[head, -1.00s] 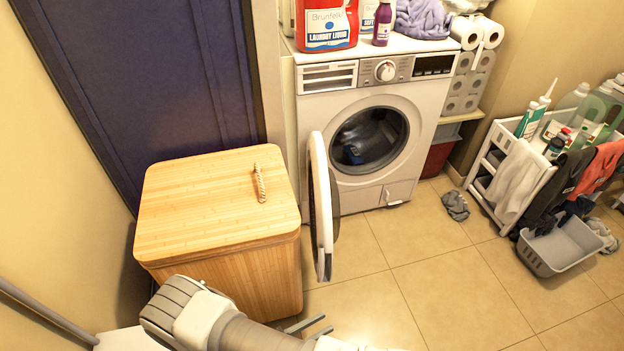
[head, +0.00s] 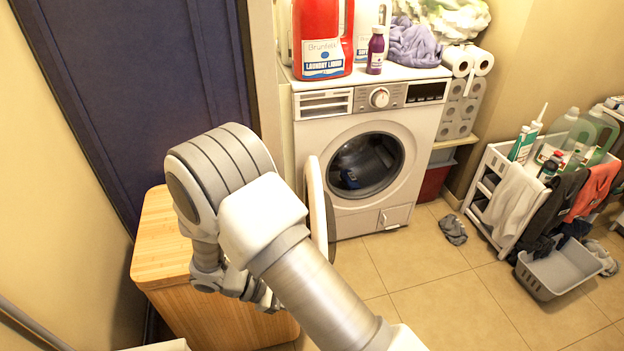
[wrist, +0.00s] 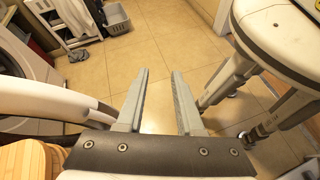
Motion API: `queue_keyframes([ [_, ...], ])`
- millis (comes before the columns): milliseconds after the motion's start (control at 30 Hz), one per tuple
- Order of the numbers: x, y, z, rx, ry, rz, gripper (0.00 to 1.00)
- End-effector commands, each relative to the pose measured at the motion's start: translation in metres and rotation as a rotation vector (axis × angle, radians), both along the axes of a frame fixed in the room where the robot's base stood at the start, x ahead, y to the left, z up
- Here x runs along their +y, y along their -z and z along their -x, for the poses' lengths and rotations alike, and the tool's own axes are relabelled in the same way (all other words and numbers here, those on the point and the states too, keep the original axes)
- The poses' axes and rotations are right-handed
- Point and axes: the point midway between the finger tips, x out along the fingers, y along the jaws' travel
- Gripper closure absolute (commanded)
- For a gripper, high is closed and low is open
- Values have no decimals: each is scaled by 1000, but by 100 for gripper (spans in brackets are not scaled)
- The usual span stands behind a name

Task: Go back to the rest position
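My gripper (wrist: 159,100) shows in the wrist view with its two grey fingers apart and nothing between them. Tiled floor lies beyond the fingertips. In the head view the fingers are hidden; my arm is folded up in front of the wooden hamper and covers much of it. The washer (head: 368,150) stands at the back with its round door (head: 317,205) swung open to the left. A dark blue item (head: 349,178) lies inside the drum.
The wooden hamper (head: 155,245) stands left of the washer. A white rack (head: 487,185) with bottles and cloths is at the right, a grey basket (head: 560,268) before it. A grey cloth (head: 453,230) lies on the floor. The middle floor is clear.

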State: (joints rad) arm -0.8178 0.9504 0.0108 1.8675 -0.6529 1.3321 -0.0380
Motion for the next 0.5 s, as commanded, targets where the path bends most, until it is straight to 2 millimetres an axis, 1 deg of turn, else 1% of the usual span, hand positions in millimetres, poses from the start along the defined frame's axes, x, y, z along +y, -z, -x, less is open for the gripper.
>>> queue_keyframes([
  [33,-4,-16,-4,-26,48,-47,64],
  [100,-9,-34,-7,-58,107,-103,64],
  [300,-26,-83,-12,-158,270,-265,64],
  [500,-46,-129,-9,-271,426,-423,64],
])
